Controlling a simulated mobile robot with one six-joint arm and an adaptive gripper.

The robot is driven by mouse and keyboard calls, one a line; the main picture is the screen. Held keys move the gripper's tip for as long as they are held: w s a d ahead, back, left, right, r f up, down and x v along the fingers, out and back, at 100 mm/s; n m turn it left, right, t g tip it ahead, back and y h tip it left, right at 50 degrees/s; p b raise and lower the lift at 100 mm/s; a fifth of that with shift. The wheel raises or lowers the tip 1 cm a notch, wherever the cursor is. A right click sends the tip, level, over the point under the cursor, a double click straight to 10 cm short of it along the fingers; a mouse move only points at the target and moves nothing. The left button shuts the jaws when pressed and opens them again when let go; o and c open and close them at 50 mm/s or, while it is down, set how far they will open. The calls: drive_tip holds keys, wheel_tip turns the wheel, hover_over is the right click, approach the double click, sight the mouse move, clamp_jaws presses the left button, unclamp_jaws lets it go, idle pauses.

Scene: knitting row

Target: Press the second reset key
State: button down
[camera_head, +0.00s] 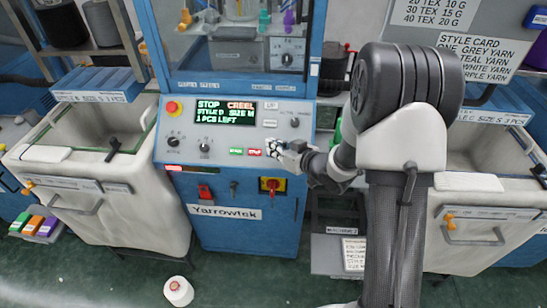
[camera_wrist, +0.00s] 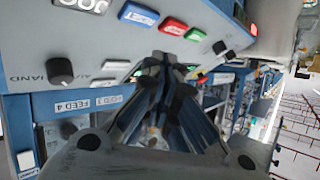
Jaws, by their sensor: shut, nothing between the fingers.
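The blue Yarrowtek machine's control panel (camera_head: 225,125) stands in front of me. Its display (camera_head: 225,112) reads STOP CREEL, STYLE D, 1 PCS LEFT. Below the display are a lit green key (camera_head: 236,151) and a lit red key (camera_head: 255,152). My gripper (camera_head: 273,148) is shut and empty, just right of the red key. In the wrist view, my gripper's fingertips (camera_wrist: 165,62) are close to the panel, below a red key (camera_wrist: 174,27) and a green key (camera_wrist: 196,34); contact cannot be told. I cannot read which key is the second reset key.
A blue key (camera_wrist: 138,13) and black knobs (camera_wrist: 60,71) share the panel. A red stop button (camera_head: 173,107) is at its upper left. A red and yellow switch (camera_head: 270,185) sits below. Pale bins (camera_head: 95,185) flank the machine. A yarn cone (camera_head: 178,290) stands on the floor.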

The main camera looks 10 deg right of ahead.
drive_tip(key=shift+w+d+f+b, duration=0.2)
drive_tip(key=shift+w+f+b, duration=0.1)
drive_tip(key=shift+w+f, duration=0.3)
drive_tip(key=shift+w+d+f+b, duration=0.15)
drive_tip(key=shift+w+f+b, duration=0.15)
drive_tip(key=shift+f, duration=0.35)
drive_tip(key=shift+w, duration=0.1)
idle(0.5)
drive_tip(key=shift+w+f, duration=0.2)
drive_tip(key=shift+f, duration=0.15)
drive_tip(key=shift+w+d+f+b, duration=0.15)
drive_tip(key=shift+w+f+b, duration=0.05)
drive_tip(key=shift+f+b, duration=0.1)
idle(0.6)
idle(0.3)
drive_tip(key=shift+s+r+p, duration=0.45)
drive_tip(key=shift+r, duration=0.2)
drive_tip(key=shift+a, duration=0.2)
drive_tip(key=shift+s+a+r+p, duration=0.25)
drive_tip(key=shift+s+r+p, duration=0.5)
drive_tip(key=shift+r, duration=0.25)
drive_tip(key=shift+s+a+r+p, duration=0.2)
drive_tip(key=shift+s+r+p, duration=0.5)
drive_tip(key=shift+r, duration=0.25)
drive_tip(key=shift+r, duration=0.1)
